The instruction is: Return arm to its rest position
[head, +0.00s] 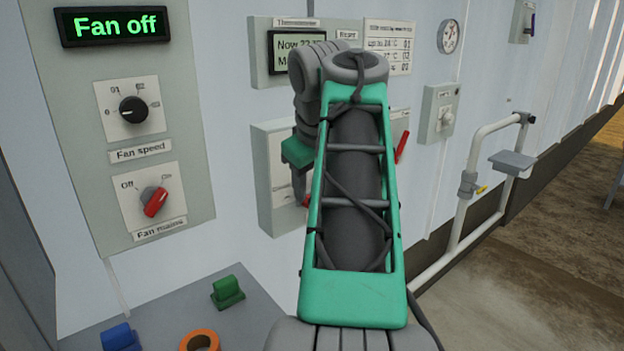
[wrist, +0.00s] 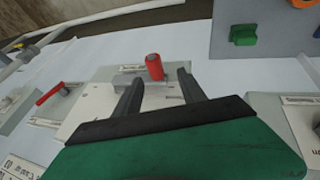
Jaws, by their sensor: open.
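My arm (head: 352,200) reaches up and away from me across the middle of the head view, in front of the wall. My gripper (wrist: 160,88) is open in the wrist view, its two dark fingers spread apart. A red handle (wrist: 154,66) on a pale panel shows beyond and between the fingertips. Whether the fingers touch it I cannot tell; nothing is clamped.
At left a panel reads "Fan off" (head: 115,27), with a black fan speed knob (head: 133,110) and a red fan mains knob (head: 155,202). A red lever (head: 402,147) sits right of my arm. White pipework (head: 470,190) stands farther right. Green (head: 228,292), blue (head: 120,338) and orange (head: 199,341) pieces lie below.

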